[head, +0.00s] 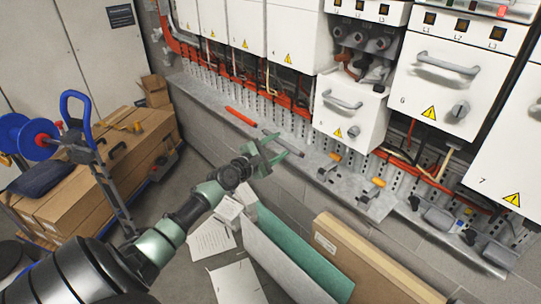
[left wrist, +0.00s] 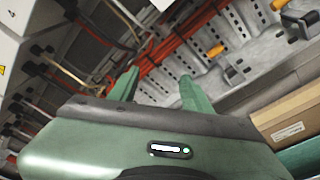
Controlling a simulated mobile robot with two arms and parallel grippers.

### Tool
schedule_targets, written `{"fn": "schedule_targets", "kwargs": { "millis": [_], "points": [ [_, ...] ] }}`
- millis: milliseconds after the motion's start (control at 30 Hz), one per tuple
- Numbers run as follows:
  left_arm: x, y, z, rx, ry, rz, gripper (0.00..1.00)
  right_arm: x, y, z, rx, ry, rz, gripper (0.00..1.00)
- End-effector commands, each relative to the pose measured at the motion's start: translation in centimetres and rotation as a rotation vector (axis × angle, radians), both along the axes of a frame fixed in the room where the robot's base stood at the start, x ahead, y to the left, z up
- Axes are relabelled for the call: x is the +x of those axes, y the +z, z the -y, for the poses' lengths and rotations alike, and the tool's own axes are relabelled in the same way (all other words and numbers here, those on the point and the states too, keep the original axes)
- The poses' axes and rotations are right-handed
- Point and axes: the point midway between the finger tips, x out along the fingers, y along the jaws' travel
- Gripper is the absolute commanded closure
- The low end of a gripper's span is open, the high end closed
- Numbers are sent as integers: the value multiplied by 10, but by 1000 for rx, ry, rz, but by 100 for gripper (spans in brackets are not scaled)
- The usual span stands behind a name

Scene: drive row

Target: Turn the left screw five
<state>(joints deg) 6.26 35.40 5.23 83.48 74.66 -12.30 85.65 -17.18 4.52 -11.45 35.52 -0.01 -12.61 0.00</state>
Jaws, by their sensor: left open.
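My left gripper (head: 280,149) is open and empty in the head view, over the grey ledge below the cabinets. Its green fingers also show in the left wrist view (left wrist: 160,88), with nothing between them. The pulled-out white unit (head: 350,108) is to the right of the gripper, between the units marked 4 and 6; its number is too small to read. It has a grey handle (head: 342,100) and a round knob (head: 353,131). Below it on the ledge are a left orange-ended grey fitting (head: 334,157) and a right one (head: 378,182). I cannot tell which part is the left screw.
The grey ledge (head: 290,163) runs along the wall. An orange bar (head: 240,116) lies at the back. Below stand a green panel (head: 290,240) and a cardboard box (head: 375,262). A cart with cartons (head: 90,180) is at left. Papers (head: 212,240) lie on the floor.

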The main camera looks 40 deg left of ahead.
Motion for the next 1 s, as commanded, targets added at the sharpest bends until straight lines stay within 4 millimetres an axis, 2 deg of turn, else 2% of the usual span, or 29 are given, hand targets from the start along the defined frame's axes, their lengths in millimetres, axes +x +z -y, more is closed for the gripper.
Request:
{"fn": "schedule_targets", "kwargs": {
  "millis": [100, 300, 867, 933, 1000],
  "points": [
    [-2, -15, 1, 32, 1, -23, 51, 0, -1, 0, 0, 0, 0, 64],
    [-4, -26, 1, 60, 1, -41, 51, 0, -1, 0, 0, 0, 0, 64],
    [-4, -26, 1, 62, 1, -43, 51, 0, -1, 1, -1, 1, 0, 64],
    [-5, -32, 1, 71, 1, -50, 51, 0, -2, 1, -2, 1, 0, 64],
    [-9, -49, 2, 102, 1, -77, 51, 0, -3, 1, -2, 1, 0, 64]
  ]
}}
